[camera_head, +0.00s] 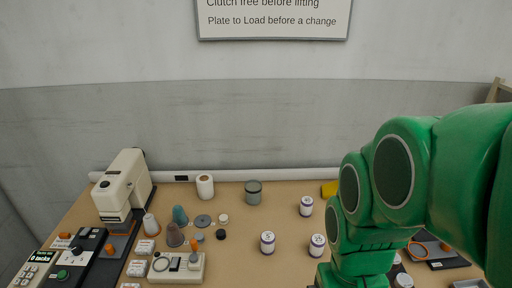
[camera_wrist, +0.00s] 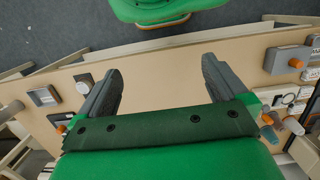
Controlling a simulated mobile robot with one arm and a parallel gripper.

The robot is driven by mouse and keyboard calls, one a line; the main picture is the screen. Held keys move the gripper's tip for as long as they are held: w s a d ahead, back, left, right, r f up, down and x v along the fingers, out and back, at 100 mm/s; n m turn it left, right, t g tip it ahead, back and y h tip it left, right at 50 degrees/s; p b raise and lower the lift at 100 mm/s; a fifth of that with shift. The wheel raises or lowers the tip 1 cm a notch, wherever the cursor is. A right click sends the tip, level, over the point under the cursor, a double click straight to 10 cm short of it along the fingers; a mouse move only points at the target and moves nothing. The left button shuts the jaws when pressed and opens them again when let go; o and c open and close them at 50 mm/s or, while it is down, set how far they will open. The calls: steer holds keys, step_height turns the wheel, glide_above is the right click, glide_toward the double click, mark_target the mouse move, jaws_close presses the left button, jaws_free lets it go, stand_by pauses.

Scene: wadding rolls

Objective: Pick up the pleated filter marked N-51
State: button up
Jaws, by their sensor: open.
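Several small white cylinders with dark purplish bands stand upright on the tan table in the head view: one at the back (camera_head: 306,206), one front left (camera_head: 267,243), one front right (camera_head: 317,246) beside my arm, and one (camera_head: 403,281) partly cut off at the bottom edge. Their markings are too small to read, so I cannot tell which, if any, is the N-51 filter. My gripper (camera_wrist: 161,68) is open in the wrist view, with nothing between its grey fingers except bare table beyond. In the head view my green arm hides part of the table's right side.
A cream machine (camera_head: 122,187) stands at the table's left, beside a dark control box (camera_head: 75,258). Cones, discs, a white roll (camera_head: 205,187), a grey canister (camera_head: 253,192) and a beige switch box (camera_head: 177,267) fill the left middle. A yellow item (camera_head: 329,188) lies at the back.

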steer(key=shift+c, duration=0.3)
steer(key=c, duration=0.3)
steer(key=n+t, duration=0.2)
steer(key=n, duration=0.2)
glide_above(267, 242)
steer(key=w+d, duration=0.2)
steer(key=f, duration=1.7)
steer(key=shift+s+a+f, duration=0.2)
steer(key=shift+s+f, duration=0.05)
steer(key=shift+w+a+f, duration=0.15)
steer(key=shift+w+f, duration=0.25)
steer(key=shift+f, duration=0.05)
steer(key=shift+w+a+f, duration=0.1)
steer(key=shift+a+f, duration=0.05)
steer(key=shift+f, duration=1.15)
steer(key=shift+a+f, duration=0.15)
steer(key=shift+f, duration=1.1)
steer(key=shift+w+a+f, duration=0.1)
steer(key=shift+a+f, duration=0.05)
steer(key=shift+f, duration=1.15)
